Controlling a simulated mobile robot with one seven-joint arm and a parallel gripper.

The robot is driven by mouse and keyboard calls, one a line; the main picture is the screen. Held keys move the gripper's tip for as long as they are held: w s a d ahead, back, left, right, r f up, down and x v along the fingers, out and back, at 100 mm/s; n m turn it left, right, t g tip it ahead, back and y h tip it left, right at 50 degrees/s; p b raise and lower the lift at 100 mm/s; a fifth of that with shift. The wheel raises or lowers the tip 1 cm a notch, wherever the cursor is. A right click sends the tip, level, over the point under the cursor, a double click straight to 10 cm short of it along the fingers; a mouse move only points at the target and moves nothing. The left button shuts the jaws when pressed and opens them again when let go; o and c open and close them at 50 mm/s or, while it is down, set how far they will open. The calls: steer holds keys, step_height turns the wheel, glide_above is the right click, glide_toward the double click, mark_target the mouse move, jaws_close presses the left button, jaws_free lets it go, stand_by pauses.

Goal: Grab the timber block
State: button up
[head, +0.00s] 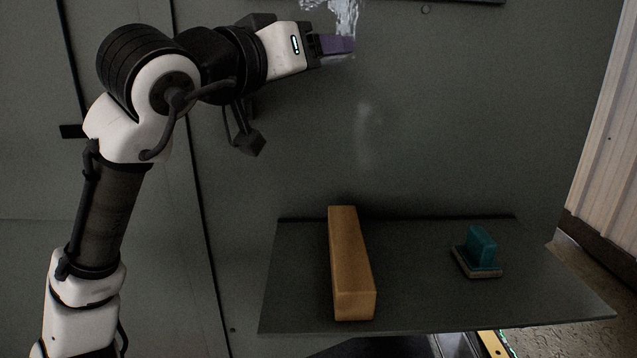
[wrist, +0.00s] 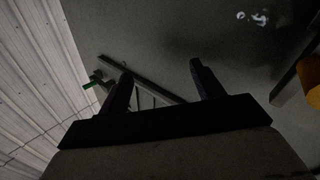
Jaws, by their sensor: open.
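The timber block (head: 350,262) is a long, orange-brown bar lying on the dark shelf (head: 420,312), its length running from back to front. My gripper (head: 350,45) is up at the top of the head view, well above the shelf and apart from the block, pointing right. In the wrist view its two dark fingers (wrist: 160,90) stand wide apart with nothing between them.
A teal block-shaped item with a pale base (head: 478,252) sits on the right part of the shelf. A dark grey panel wall (head: 430,130) rises behind the shelf. A corrugated pale wall (head: 610,140) stands at the right. Shelf space between block and teal item is clear.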

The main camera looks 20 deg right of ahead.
steer(key=s+d+f+g+y+p, duration=0.1)
steer(key=d+f+g+y, duration=0.35)
steer(key=d, duration=0.25)
steer(key=n+g+y+p, duration=0.3)
steer(key=n+g+y, duration=0.25)
steer(key=y, duration=0.55)
glide_above(348, 240)
step_height(348, 240, down, 7)
steer(key=shift+m+g+h, duration=0.25)
steer(key=shift+m+g, duration=0.05)
steer(key=shift+m, duration=0.15)
steer(key=f, duration=0.7)
steer(key=shift+s+f+b, duration=0.2)
steer(key=shift+f+b, duration=0.1)
steer(key=shift+w+f+p, duration=0.2)
steer(key=shift+f+p, duration=0.45)
steer(key=shift+f, duration=2)
steer(key=c, duration=1.1)
steer(key=shift+c, duration=0.5)
steer(key=shift+r, duration=0.15)
